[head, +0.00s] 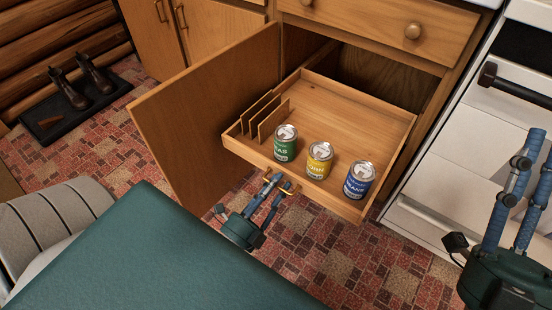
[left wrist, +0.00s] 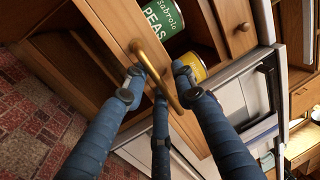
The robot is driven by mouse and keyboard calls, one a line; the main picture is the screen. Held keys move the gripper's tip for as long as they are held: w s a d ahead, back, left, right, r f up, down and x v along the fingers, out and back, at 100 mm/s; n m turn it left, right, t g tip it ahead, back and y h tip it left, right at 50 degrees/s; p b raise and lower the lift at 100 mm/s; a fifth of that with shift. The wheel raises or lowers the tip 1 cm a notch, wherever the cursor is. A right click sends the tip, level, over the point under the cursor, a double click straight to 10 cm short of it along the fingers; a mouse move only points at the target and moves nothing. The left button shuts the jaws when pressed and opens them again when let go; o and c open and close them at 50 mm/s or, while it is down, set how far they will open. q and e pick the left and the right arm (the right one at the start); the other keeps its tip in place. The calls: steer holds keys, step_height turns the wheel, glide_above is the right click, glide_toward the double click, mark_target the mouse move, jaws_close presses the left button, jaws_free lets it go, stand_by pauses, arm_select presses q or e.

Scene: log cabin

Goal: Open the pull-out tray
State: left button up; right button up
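The wooden pull-out tray (head: 365,112) stands well out of the lower cabinet, its front hanging over the floor. A green can (head: 286,143), a yellow can (head: 319,160) and a blue can (head: 359,181) stand along its front. Its curved brass handle (head: 289,189) also shows in the left wrist view (left wrist: 148,62).
The cabinet door (head: 205,110) stands open left of the tray. A closed drawer (head: 375,25) is above. A white stove (head: 440,165) stands close on the right. Boots (head: 78,85) sit on a mat at the far left.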

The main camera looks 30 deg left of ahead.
arm_select(q)
steer(key=s+f, duration=0.2)
steer(key=s, duration=0.9)
steer(key=shift+s+a+f, duration=0.2)
steer(key=shift+s+a, duration=0.05)
steer(key=shift+s, duration=0.15)
steer(key=shift+w, duration=0.1)
